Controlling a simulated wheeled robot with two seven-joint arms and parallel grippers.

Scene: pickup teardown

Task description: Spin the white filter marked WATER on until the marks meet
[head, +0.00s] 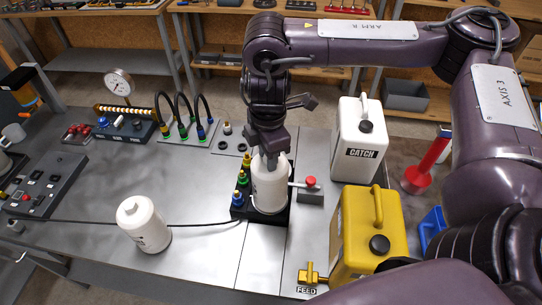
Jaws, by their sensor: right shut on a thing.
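A white filter (269,188) stands upright on a dark block (238,213) near the middle of the bench. My right gripper (271,162) comes down from above and is shut on the top of this filter. Its label and any alignment marks are too small or hidden to read, so I cannot tell whether it is the one marked WATER. A second white filter (143,222) stands loose on the bench to the left, with dark lettering low on its side that I cannot read. My left gripper is not in view.
A white CATCH jug (359,140) and a yellow jug (366,230) stand right of the filter. A red-buttoned box (310,190) is close beside it. A brass FEED valve (312,274) is at the front. A cable crosses the bench; the front left is mostly clear.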

